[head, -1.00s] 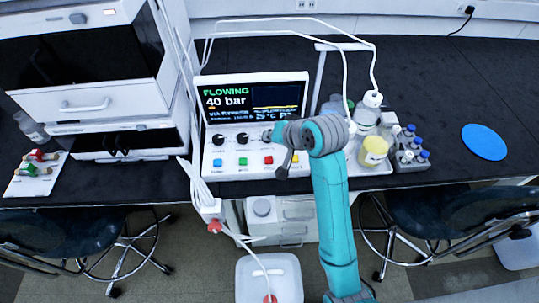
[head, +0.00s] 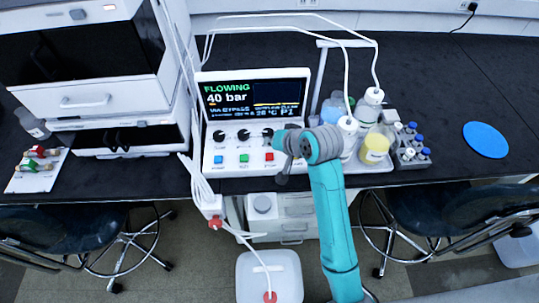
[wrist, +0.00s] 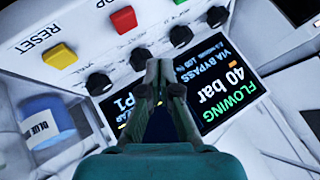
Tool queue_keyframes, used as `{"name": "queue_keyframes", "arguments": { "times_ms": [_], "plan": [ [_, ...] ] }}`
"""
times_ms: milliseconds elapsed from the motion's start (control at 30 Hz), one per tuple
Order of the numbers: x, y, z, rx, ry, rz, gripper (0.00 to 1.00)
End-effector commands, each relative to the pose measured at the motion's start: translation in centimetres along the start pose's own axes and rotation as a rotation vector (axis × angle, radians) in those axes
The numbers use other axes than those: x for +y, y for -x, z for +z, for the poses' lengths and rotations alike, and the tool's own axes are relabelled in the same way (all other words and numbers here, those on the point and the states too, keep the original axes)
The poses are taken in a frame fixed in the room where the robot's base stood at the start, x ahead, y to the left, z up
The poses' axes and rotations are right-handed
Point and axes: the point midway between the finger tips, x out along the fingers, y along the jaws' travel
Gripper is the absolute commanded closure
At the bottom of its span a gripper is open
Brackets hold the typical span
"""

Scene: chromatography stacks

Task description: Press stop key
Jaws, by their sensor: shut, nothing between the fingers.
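The control box (head: 255,170) stands on the bench with a screen (head: 253,97) reading FLOWING and 40 bar. Its red key (head: 269,157) is in the lower row, right of a green and a blue key. In the wrist view, seen upside down, the red key (wrist: 124,19) lies between the green key (wrist: 178,1) and the yellow key (wrist: 59,55) marked RESET. My gripper (wrist: 158,63) is shut and empty, over the knob row by the screen, apart from the red key.
Knobs (wrist: 100,84) stick up beside my fingertips. Bottles (head: 375,150) and a vial rack (head: 413,148) stand to the right of the box. White tubing (head: 200,185) hangs at its left. The bench beyond the rack is clear up to a blue disc (head: 485,140).

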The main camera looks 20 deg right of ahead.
Motion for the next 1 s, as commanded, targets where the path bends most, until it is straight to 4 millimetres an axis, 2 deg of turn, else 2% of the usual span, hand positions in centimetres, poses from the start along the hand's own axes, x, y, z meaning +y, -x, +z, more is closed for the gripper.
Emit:
{"name": "queue_keyframes", "arguments": {
  "times_ms": [200,400,1000],
  "plan": [
    [1.2,-1.7,1.3,-0.002,-0.001,0.001,1.00],
    [1.8,-2.4,1.8,0.000,0.000,0.000,1.00],
    [1.9,-2.6,1.9,0.000,0.000,0.000,1.00]
  ]
}}
